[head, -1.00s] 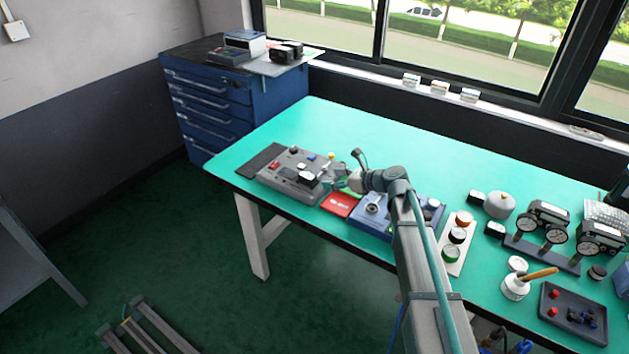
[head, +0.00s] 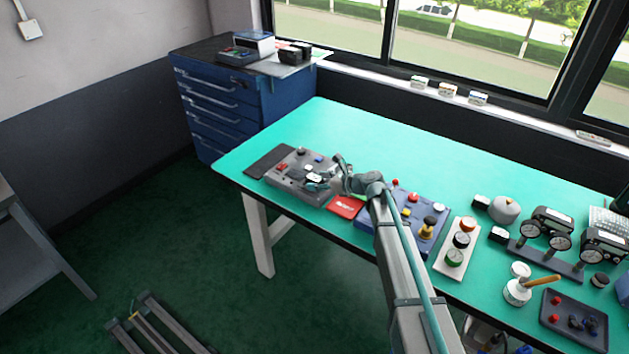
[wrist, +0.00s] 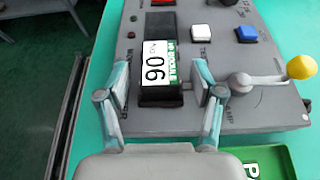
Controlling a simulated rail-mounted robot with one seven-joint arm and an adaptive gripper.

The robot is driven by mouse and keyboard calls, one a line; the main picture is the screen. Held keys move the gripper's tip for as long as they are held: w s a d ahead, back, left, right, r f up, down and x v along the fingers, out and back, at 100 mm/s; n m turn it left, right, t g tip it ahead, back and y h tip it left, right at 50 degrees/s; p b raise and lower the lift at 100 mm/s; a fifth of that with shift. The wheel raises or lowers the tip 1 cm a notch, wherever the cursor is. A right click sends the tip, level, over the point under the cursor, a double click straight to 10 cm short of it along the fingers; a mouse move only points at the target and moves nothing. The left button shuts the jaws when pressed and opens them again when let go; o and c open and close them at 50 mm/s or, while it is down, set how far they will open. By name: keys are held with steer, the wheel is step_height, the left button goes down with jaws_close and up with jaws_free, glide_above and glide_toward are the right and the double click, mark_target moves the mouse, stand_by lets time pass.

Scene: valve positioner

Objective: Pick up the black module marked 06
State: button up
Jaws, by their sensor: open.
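The black module marked 06 (wrist: 160,62) sits on the grey panel unit (wrist: 258,108), its white and green label facing up in the wrist view. My gripper (wrist: 160,80) is open, with one finger on each side of the module's near end. I cannot tell whether either finger touches it. In the head view my gripper (head: 319,181) is over the grey panel unit (head: 289,183) at the table's left end, and it partly hides the module there.
A lever with a yellow knob (wrist: 301,67) stands right of the gripper. A white button (wrist: 201,29) and a blue button (wrist: 246,34) lie beyond it. A red card (head: 345,207) and a blue unit (head: 395,228) are to the right.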

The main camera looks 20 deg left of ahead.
steer(key=c, duration=1.2)
jaws_close()
steer(key=shift+r, duration=0.15)
